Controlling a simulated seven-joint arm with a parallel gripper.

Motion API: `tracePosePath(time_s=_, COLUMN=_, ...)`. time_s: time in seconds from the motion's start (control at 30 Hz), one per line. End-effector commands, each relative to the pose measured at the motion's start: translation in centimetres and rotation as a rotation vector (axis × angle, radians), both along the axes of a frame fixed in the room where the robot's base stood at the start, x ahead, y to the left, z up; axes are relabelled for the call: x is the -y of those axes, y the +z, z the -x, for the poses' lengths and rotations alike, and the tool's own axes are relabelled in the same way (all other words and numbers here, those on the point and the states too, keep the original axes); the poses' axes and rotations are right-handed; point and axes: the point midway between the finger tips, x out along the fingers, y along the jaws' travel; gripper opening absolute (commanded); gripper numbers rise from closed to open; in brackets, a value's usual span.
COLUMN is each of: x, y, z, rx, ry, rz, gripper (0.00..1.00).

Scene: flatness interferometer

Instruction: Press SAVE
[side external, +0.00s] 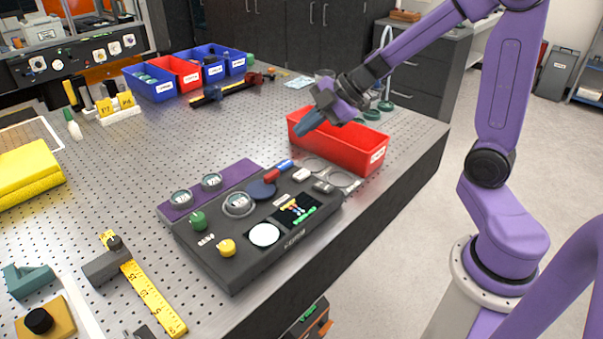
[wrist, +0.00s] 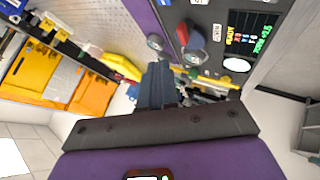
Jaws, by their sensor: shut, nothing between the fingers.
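The dark interferometer console (side external: 210,262) lies on the perforated bench. It carries a small colored-text display (side external: 297,211), a round white screen (side external: 265,234), a green knob (side external: 198,220) and a yellow knob (side external: 227,247). A pale key (side external: 301,174) and a grey key (side external: 323,187) sit near its far right corner; I cannot read a SAVE label on either. In the wrist view a small white labelled tile (wrist: 217,32) lies beside the display (wrist: 248,32); its lettering is unclear. My gripper (side external: 301,127) is shut and empty, above and beyond the console. Its fingers also show in the wrist view (wrist: 159,68).
A red open bin (side external: 375,158) stands just behind and below my gripper. Blue bins (side external: 153,89) and a red one stand at the back left. A purple strip with round dials (side external: 240,172) borders the console. A yellow ruler (side external: 155,297) lies front left.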

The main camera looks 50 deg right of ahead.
Motion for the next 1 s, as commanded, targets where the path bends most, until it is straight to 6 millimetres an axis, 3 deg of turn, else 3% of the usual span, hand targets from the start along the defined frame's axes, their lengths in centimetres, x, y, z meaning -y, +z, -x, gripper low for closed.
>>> tracePosePath(time_s=1.0, x=0.0, y=-8.4, z=0.1, rx=-0.004, ry=0.000, rz=-0.001, gripper=0.00)
